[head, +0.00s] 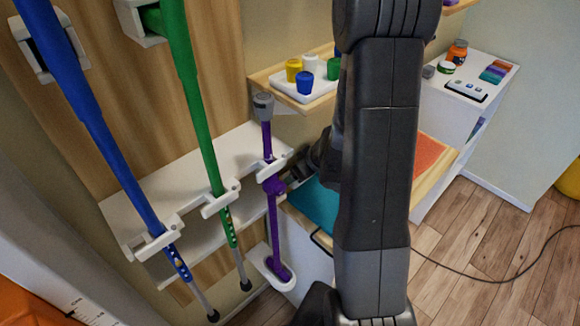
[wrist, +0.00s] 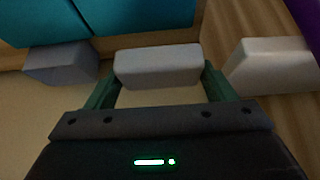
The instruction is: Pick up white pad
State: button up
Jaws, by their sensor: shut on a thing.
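The white pad (wrist: 158,67) is a pale, rounded block in the middle of the wrist view. My gripper (wrist: 161,73) is shut on it, with one green finger against each end. The pad's far upper edge lies close to teal blocks; I cannot tell whether it touches them or what it rests on. In the head view my arm covers the middle, and neither the pad nor the fingertips can be made out.
Teal blocks (wrist: 130,20), a grey block (wrist: 60,66) and another white block (wrist: 272,66) surround the pad. Blue (head: 85,110), green (head: 195,100) and purple (head: 272,220) crutches hang left of my arm. A tray (head: 318,92) with small pots stands behind. Wooden floor lies right.

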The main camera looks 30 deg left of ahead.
jog(key=s+d, duration=0.1)
jog(key=d, duration=0.3)
jog(key=s+d, duration=0.1)
jog(key=d, duration=0.4)
jog(key=s+d, duration=0.2)
jog(key=d, duration=0.3)
